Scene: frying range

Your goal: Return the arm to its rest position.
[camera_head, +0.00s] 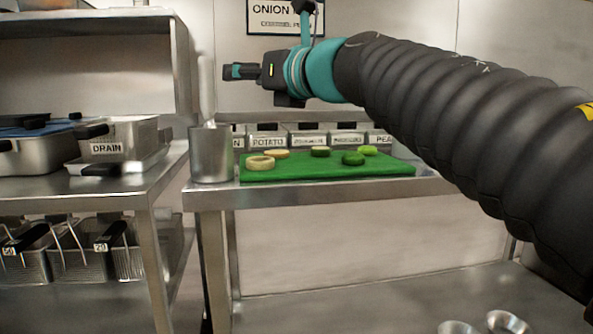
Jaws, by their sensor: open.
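My arm, in a black ribbed sleeve, reaches in from the right edge of the head view. It ends in my gripper (232,72), held in the air above the left end of the steel counter. The gripper points left, and its jaws look small and hold nothing that I can see. It is well above the green board (330,170) and apart from everything on the counter.
On the board lie an onion ring (261,163) and several green and yellow slices. A steel cup (210,153) stands left of it. Labelled bins (267,137) line the back. Left are a DRAIN container (118,138) and fry baskets (75,262) below.

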